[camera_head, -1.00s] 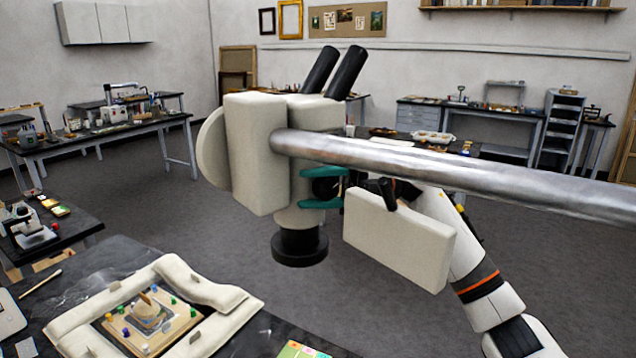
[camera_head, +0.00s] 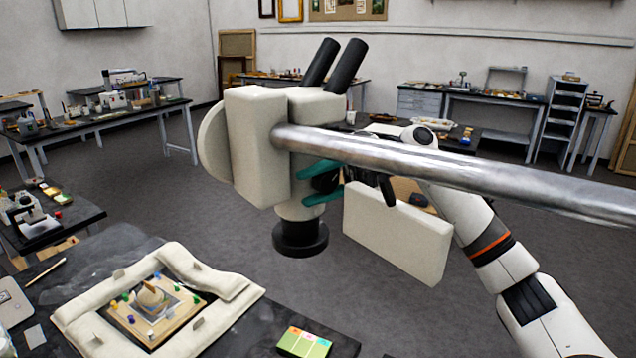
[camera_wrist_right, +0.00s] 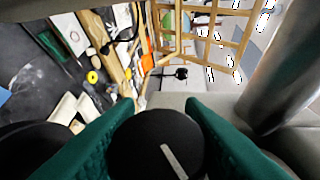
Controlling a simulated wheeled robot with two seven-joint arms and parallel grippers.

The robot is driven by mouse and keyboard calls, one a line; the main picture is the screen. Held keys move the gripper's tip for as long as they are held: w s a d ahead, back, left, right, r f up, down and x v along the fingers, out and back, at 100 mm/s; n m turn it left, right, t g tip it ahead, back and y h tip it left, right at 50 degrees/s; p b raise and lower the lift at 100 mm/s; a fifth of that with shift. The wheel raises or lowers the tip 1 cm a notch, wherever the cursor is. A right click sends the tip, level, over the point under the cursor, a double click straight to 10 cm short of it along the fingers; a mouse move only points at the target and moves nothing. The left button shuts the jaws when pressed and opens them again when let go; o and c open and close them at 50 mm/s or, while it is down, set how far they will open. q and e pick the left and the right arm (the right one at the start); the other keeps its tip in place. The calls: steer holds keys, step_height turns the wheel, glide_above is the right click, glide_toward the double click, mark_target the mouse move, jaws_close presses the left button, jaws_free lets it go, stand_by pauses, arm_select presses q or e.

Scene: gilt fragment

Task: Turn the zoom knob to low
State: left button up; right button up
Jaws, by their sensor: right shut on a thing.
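The microscope (camera_head: 254,140) hangs from a thick metal boom (camera_head: 430,165), with its black eyepieces up and a black objective ring below. The zoom knob (camera_head: 326,181) is on the right side of its body, mostly covered by my fingers. In the right wrist view the knob (camera_wrist_right: 150,140) is round and black with a white pointer line slanting to the lower right. My right gripper (camera_head: 321,182) is shut on it, with a teal finger on either side, tilted in the head view. My left gripper is not in view.
A pale flat panel (camera_head: 398,235) hangs close below the right wrist. The boom runs just above the right arm. Below, a padded frame (camera_head: 238,288) surrounds a small fragment (camera_head: 152,298) on the dark table. A colour card (camera_head: 304,342) lies near the front edge.

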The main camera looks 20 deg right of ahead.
steer(key=o, duration=1)
steer(key=shift+d, duration=0.5)
steer(key=shift+w+d+r+b, duration=0.25)
steer(key=shift+d+b, duration=0.35)
steer(key=shift+d, duration=1.25)
steer(key=shift+d+r+b, duration=0.35)
steer(key=shift+d+b, duration=0.25)
steer(key=shift+d, duration=1.2)
steer(key=shift+w+d+r+b, duration=0.25)
steer(key=shift+d+b, duration=0.35)
steer(key=shift+d, duration=1.25)
steer(key=shift+s, duration=0.1)
steer(key=shift+c, duration=0.2)
